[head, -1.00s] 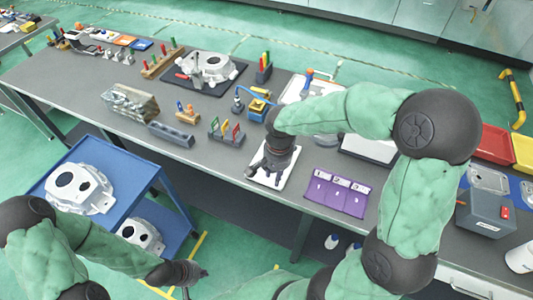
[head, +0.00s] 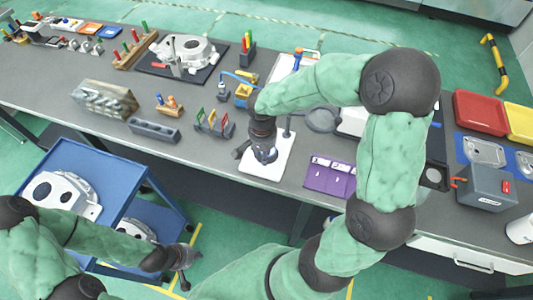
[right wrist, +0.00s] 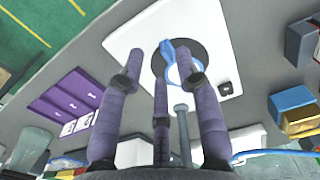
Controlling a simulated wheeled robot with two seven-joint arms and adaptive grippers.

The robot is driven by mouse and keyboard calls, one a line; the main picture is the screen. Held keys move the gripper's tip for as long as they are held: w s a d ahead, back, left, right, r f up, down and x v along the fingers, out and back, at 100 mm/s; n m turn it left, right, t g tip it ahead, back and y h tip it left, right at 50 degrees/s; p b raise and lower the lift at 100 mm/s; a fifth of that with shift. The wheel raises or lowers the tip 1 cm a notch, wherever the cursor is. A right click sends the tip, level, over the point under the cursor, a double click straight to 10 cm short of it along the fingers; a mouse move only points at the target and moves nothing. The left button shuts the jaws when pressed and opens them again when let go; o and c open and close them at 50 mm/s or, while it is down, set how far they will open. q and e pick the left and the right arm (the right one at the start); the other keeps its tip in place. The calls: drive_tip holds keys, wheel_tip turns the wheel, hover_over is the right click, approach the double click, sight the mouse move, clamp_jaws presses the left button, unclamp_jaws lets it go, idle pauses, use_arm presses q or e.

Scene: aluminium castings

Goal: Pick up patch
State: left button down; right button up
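In the right wrist view a small blue-and-white piece (right wrist: 178,65), which looks like the patch, lies on a round black disc (right wrist: 205,60) on a white plate (right wrist: 122,38). The white plate also shows in the head view (head: 282,168), where my right gripper hides the piece. My right gripper (right wrist: 162,58) points down over the plate, its fingers apart around the piece's position in the picture. I cannot tell whether they touch it. My left gripper (head: 190,268) hangs in front of the table beside the blue cart, with fingers spread and nothing seen in it.
A grey post (right wrist: 182,125) rises close to my right fingers, and a round magnifier (head: 322,119) stands to the right. A purple case (head: 328,177) lies right of the plate. A tool rack (head: 214,124) and yellow-blue block (head: 243,95) stand left and behind. A blue cart (head: 125,185) stands front left.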

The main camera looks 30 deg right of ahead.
drive_tip(key=f+b, duration=0.1)
drive_tip(key=f, duration=0.3)
drive_tip(key=shift+w+f, duration=0.2)
clamp_jaws()
drive_tip(key=shift+r, duration=0.2)
drive_tip(key=shift+r, duration=0.65)
drive_tip(key=s+a+r+p, duration=0.4)
drive_tip(key=s+a+r, duration=0.1)
drive_tip(key=s+r, duration=0.6)
drive_tip(key=shift+s+r, duration=0.2)
drive_tip(key=shift+s, duration=0.85)
